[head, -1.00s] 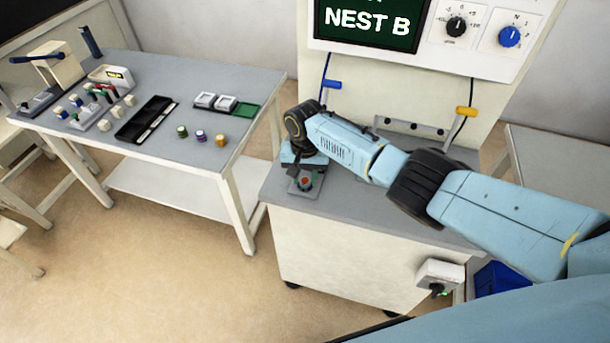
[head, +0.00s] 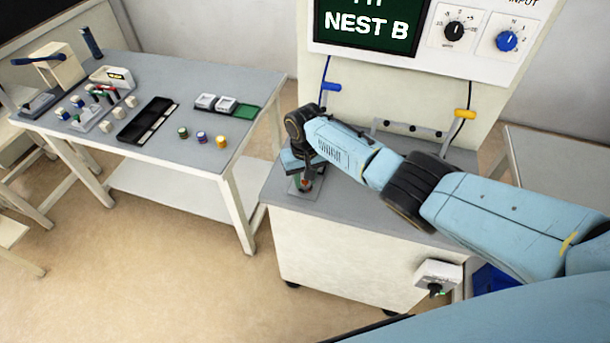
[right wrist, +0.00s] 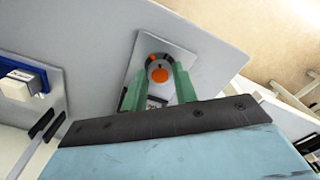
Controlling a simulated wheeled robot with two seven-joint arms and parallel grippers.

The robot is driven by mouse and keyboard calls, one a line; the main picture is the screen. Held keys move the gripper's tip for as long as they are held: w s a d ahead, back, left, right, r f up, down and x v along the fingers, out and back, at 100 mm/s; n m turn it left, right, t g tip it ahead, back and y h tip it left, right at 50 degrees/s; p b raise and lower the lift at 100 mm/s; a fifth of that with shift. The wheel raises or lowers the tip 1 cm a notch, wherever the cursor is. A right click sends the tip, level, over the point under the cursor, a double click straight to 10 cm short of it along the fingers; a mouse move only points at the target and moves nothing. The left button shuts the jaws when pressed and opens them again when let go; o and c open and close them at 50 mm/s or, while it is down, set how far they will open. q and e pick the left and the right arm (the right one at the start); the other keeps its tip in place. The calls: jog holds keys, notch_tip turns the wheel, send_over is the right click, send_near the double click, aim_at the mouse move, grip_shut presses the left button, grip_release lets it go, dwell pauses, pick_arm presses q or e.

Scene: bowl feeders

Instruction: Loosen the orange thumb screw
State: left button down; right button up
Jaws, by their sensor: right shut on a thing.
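The orange thumb screw (right wrist: 159,75) sits on a dark round part of a light grey plate (right wrist: 178,50). In the right wrist view my right gripper (right wrist: 158,82) has its two green fingers on either side of the screw, shut on it. In the head view the right gripper (head: 306,178) points down at the plate near the left end of the grey bench top. The screw is only a small reddish spot there, mostly hidden by the fingers. My left gripper is not in view.
Behind the bench (head: 395,222) stands a panel with a NEST B screen (head: 367,25), knobs and blue and yellow handles. A table (head: 165,85) at the left holds a black tray (head: 147,120) and small parts. A grey box (head: 437,275) hangs on the bench front.

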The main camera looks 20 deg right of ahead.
aim_at(305, 182)
jog(key=n, duration=0.5)
jog(key=shift+n+p, duration=0.3)
jog(key=shift+n, duration=0.1)
jog(key=n, duration=0.5)
jog(key=shift+n, duration=0.3)
jog(key=o, duration=1)
jog(key=shift+c, duration=0.2)
jog(key=shift+r, duration=0.1)
notch_tip(305, 182, up, 13)
jog(key=p, duration=0.3)
jog(key=shift+r, duration=0.15)
